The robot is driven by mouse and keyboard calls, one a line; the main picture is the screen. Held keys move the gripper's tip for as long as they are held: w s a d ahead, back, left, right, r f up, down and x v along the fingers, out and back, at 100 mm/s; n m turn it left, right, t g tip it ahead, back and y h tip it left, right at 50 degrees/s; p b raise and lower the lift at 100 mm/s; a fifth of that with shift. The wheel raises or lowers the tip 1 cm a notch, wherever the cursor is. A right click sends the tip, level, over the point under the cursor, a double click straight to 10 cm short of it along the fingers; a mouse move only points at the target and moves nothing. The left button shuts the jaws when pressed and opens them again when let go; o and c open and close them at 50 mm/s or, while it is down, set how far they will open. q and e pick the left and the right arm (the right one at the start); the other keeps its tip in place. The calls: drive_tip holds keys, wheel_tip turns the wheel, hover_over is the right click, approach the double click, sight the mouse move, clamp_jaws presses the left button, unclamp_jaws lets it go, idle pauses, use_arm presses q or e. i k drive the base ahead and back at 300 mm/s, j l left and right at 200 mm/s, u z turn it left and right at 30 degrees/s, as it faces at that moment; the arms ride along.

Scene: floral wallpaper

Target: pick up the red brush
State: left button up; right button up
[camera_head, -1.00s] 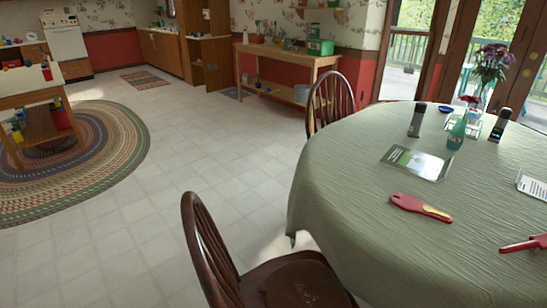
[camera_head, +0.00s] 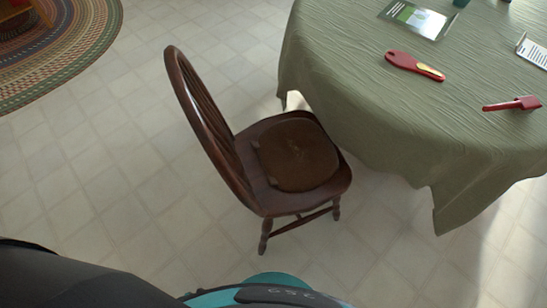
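A red paddle-shaped item with a yellow part (camera_head: 415,66), which looks like a brush, lies flat on the green tablecloth near the table's left edge. A second red item with a handle and a wider end (camera_head: 512,104) lies to its right, nearer the table's front edge. I cannot tell for certain which of the two is the brush. Neither of my grippers is in view. Nothing is seen touching either red item.
The round table with its green cloth (camera_head: 380,130) fills the upper right. A dark wooden chair (camera_head: 290,155) stands at its left side. A framed card (camera_head: 417,18) and a white card (camera_head: 535,50) are on the table. Tiled floor is open at left; a braided rug (camera_head: 70,50) lies beyond.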

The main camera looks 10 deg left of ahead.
sight(522, 105)
drive_tip(key=z, duration=1.45)
drive_tip(key=u, duration=0.95)
drive_tip(key=i+l+u, duration=0.1)
drive_tip(key=l, duration=0.2)
drive_tip(key=i+l+u, duration=0.15)
drive_tip(key=l, duration=0.15)
